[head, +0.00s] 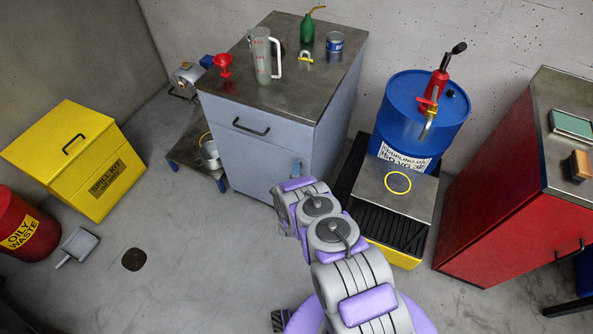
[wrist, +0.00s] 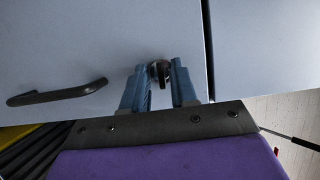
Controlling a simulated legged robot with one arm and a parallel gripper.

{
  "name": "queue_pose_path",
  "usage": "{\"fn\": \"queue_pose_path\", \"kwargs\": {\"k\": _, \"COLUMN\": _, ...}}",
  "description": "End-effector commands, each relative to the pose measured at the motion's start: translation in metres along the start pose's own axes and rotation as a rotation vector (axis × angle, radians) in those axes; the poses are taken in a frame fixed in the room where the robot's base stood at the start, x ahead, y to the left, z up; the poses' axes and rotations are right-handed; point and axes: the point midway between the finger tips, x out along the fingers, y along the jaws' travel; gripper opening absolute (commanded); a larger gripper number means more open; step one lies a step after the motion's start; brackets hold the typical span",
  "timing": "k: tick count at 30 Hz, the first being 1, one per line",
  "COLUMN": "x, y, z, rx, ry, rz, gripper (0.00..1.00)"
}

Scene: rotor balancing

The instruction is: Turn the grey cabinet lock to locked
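The grey cabinet (head: 235,150) stands in the middle of the head view, with a drawer and its dark handle (head: 250,127) on the front. In the wrist view the cabinet front (wrist: 60,40) fills the top, and the small dark round lock (wrist: 160,72) shows on it. My gripper (wrist: 159,68) has its two blue fingers apart, one on each side of the lock, with the tips close to the panel. I cannot tell whether either finger touches the lock.
A measuring jug (head: 262,58), red funnel (head: 223,66), green oil can (head: 307,28), blue tin (head: 335,45) and padlock (head: 305,57) stand on the cabinet top. A blue drum (head: 400,110) is right, a yellow spill kit (head: 70,150) left.

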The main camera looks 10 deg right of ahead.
Motion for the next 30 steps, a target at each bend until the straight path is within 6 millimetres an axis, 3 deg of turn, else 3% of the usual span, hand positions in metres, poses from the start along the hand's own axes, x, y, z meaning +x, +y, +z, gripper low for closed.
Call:
{"fn": "queue_pose_path", "kwargs": {"k": 8, "x": -0.0001, "y": 0.0003, "z": -0.0001, "rx": 0.0, "ry": 0.0, "rz": 0.001, "gripper": 0.0}}
{"fn": "queue_pose_path", "kwargs": {"k": 30, "x": -0.0007, "y": 0.0013, "z": -0.0003, "rx": -0.043, "ry": 0.0, "rz": 0.022, "gripper": 0.0}}
